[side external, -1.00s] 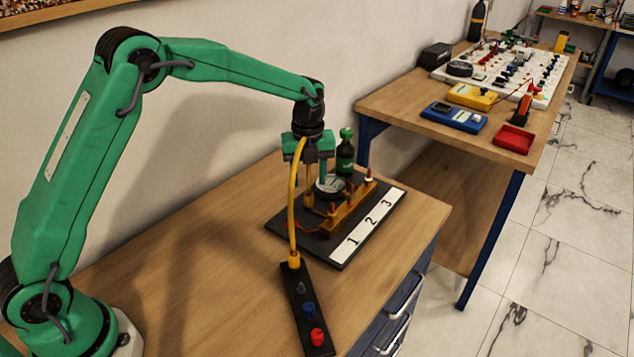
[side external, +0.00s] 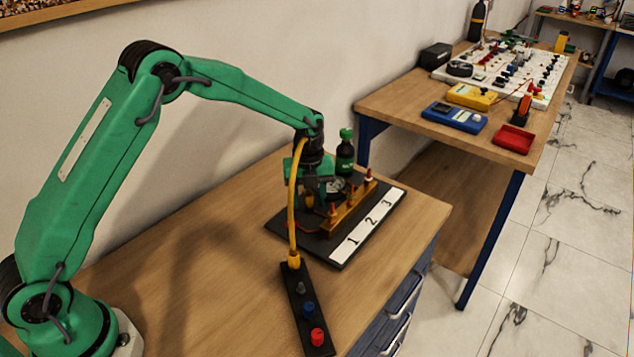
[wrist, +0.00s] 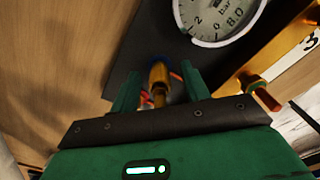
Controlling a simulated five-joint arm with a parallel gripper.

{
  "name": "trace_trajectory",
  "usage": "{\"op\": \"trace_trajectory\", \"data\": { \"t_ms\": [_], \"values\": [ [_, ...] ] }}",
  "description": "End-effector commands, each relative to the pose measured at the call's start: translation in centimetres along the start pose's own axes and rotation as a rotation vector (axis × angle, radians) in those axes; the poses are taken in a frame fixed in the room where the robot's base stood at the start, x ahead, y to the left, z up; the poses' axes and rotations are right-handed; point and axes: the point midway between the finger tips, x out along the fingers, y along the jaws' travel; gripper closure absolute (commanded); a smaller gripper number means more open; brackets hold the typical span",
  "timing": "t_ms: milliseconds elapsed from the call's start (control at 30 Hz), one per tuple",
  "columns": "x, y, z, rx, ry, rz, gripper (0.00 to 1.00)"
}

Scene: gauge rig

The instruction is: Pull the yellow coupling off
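The yellow coupling (wrist: 158,78) stands on the dark base plate (side external: 345,256) in the wrist view, close to the round gauge (wrist: 222,15). My gripper (wrist: 160,88) is open, with one green finger on each side of the coupling and a gap on both sides. In the side view my gripper (side external: 316,190) is low over the left part of the plate and hides most of the coupling. A yellow hose (side external: 293,200) rises from a black block (side external: 305,318) and arches up beside my wrist; its upper end is hidden.
A brass manifold (side external: 350,208) with red-tipped fittings stands right of my gripper, behind a white strip (side external: 368,224) numbered 1, 2, 3. A dark green-capped bottle (side external: 345,155) stands behind. The bench left of the plate is clear.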

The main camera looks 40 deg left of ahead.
Motion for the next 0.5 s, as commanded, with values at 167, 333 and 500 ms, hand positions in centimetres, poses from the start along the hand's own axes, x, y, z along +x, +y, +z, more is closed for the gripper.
{"op": "trace_trajectory", "data": {
  "t_ms": [167, 333, 500],
  "values": [
    [-0.02, 0.0, 0.0, 0.0, 0.0, 0.0, 0.89],
    [-0.04, 0.0, 0.0, 0.0, 0.0, 0.0, 0.93],
    [-0.08, -0.01, 0.01, 0.0, 0.0, 0.0, 1.0]
  ]
}}
